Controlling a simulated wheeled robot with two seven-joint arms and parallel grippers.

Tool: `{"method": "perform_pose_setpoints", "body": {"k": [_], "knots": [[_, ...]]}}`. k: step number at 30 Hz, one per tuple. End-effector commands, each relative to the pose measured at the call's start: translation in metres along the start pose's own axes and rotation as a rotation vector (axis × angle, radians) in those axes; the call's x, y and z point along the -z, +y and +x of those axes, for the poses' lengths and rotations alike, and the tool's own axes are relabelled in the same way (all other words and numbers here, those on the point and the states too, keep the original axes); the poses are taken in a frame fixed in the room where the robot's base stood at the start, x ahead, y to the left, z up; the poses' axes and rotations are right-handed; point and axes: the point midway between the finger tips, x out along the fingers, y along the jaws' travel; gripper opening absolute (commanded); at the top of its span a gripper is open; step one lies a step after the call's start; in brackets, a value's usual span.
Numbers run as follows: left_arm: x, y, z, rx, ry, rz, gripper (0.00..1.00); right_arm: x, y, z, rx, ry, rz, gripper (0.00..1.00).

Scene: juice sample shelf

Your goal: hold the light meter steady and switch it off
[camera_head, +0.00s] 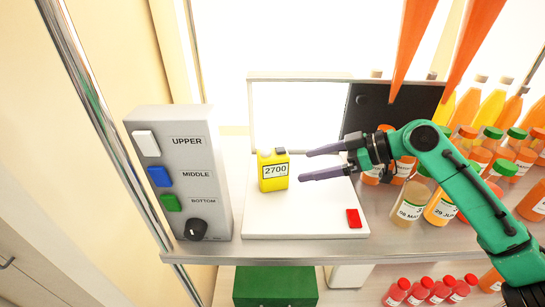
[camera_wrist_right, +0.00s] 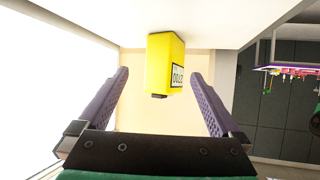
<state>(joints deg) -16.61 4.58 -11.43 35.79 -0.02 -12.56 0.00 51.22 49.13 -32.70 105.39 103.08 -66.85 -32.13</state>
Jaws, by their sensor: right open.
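The yellow light meter (camera_head: 273,172) stands upright on a white base plate (camera_head: 300,222), its display reading 2700. A small dark part sits on its top. My right gripper (camera_head: 304,167) is open just to the right of the meter, with its fingers pointing at it. In the right wrist view the meter (camera_wrist_right: 164,64) shows beyond and between the two open fingers (camera_wrist_right: 160,85), with nothing held. I cannot see whether a finger touches the meter; in the wrist view they look apart. My left gripper is in neither view.
A grey control box (camera_head: 184,180) with UPPER, MIDDLE and BOTTOM switches and a black knob stands left. A red button (camera_head: 354,218) is at the plate's front right. A bright panel (camera_head: 295,115) and a dark panel (camera_head: 375,112) stand behind. Juice bottles (camera_head: 440,208) crowd the right.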

Motion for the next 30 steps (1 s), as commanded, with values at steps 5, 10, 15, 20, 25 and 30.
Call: {"method": "perform_pose_setpoints", "body": {"k": [5,10,15,20,25,30], "knots": [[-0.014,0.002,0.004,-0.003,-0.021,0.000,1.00,-0.001,0.000,0.018,0.002,0.002,0.000,1.00],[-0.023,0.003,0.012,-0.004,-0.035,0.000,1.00,-0.002,-0.001,0.050,0.003,0.002,0.000,1.00],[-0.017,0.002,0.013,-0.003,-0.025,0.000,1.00,0.000,-0.001,0.080,0.003,0.001,0.001,1.00],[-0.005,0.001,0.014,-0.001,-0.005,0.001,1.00,0.000,0.000,0.096,0.001,0.001,0.001,1.00],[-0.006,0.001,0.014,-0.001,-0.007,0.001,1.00,0.000,0.000,0.100,0.000,0.001,0.000,1.00],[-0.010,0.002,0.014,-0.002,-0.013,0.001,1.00,0.000,0.000,0.099,0.000,0.000,0.000,0.85]]}}
